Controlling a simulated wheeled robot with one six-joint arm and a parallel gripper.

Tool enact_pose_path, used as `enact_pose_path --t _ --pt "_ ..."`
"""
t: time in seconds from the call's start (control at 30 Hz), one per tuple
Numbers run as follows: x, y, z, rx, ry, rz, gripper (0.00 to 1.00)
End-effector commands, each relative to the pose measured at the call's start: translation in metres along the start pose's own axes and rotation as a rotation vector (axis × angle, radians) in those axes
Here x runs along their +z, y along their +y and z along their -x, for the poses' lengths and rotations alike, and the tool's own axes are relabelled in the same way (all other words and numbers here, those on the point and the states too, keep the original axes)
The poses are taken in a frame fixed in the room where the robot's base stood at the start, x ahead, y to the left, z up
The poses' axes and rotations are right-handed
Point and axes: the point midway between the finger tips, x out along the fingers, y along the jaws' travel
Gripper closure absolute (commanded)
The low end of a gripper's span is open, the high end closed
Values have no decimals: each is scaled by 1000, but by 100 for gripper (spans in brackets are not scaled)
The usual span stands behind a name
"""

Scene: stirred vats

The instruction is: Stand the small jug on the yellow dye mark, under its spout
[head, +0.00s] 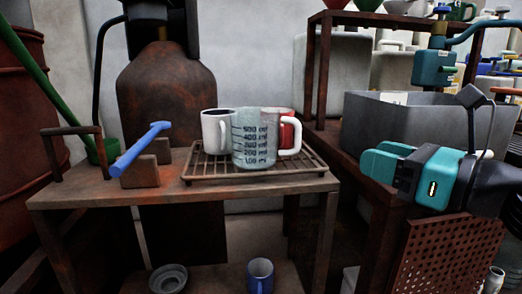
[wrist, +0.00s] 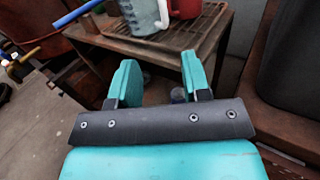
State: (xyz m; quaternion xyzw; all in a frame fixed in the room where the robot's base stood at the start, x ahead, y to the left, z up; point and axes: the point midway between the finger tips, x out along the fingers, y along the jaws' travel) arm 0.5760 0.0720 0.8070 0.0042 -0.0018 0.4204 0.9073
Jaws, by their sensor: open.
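The small jug (head: 255,140) is a clear measuring jug with dark graduation marks and a white handle on its right. It stands upright on a wire rack (head: 200,177) on the rusty table. It also shows, cut off by the top edge, in the wrist view (wrist: 148,15). My gripper (head: 378,158) is teal, to the right of the rack and apart from the jug. In the wrist view my gripper (wrist: 158,68) is open, with nothing between its fingers. I cannot make out the yellow dye mark or its spout in either view.
A white mug (head: 213,132) and a red mug (head: 287,130) stand beside the jug on the rack. A blue rod (head: 140,150) rests on a block at left. A grey basin (head: 375,120) stands behind my gripper. A blue mug (head: 260,275) stands below the table.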

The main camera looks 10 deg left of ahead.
Motion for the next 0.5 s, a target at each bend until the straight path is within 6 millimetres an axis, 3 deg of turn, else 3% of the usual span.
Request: enact_pose_path --t 0.07,0.47,0.5 --pt "9 1 -10 5 5 -7 56" --pt "7 2 -42 3 13 -2 56" --pt "8 3 -53 7 10 1 56"
